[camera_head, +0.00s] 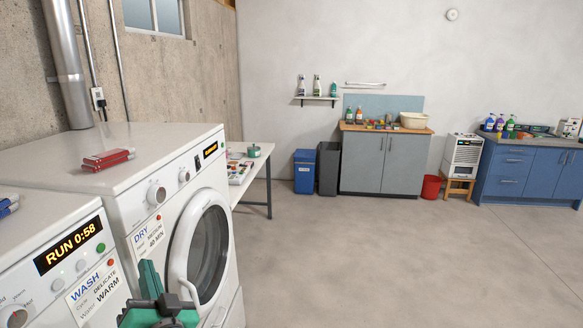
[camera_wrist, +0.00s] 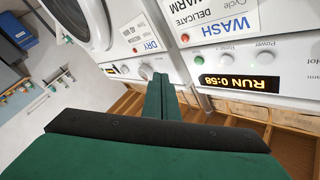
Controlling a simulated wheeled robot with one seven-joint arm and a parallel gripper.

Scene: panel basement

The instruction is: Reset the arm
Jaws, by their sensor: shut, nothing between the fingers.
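My gripper (camera_wrist: 160,80) shows green fingers pressed together in the wrist view, with nothing between them. In the head view my gripper (camera_head: 160,308) is at the bottom edge, in front of the washer (camera_head: 75,262) and dryer (camera_head: 160,190), and is partly cut off by the frame. In the wrist view the picture is turned over, and the washer's display (camera_wrist: 240,82) reads RUN 0:58. The fingers overlap the machine fronts in that view; I cannot tell the gap.
A red item (camera_head: 107,158) lies on the dryer top. A white table (camera_head: 252,150) stands beyond the dryer. Blue bin (camera_head: 304,172), grey bin (camera_head: 328,170), grey cabinet (camera_head: 385,165) and red bucket (camera_head: 431,189) line the back wall. The floor (camera_head: 400,265) on the right is clear.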

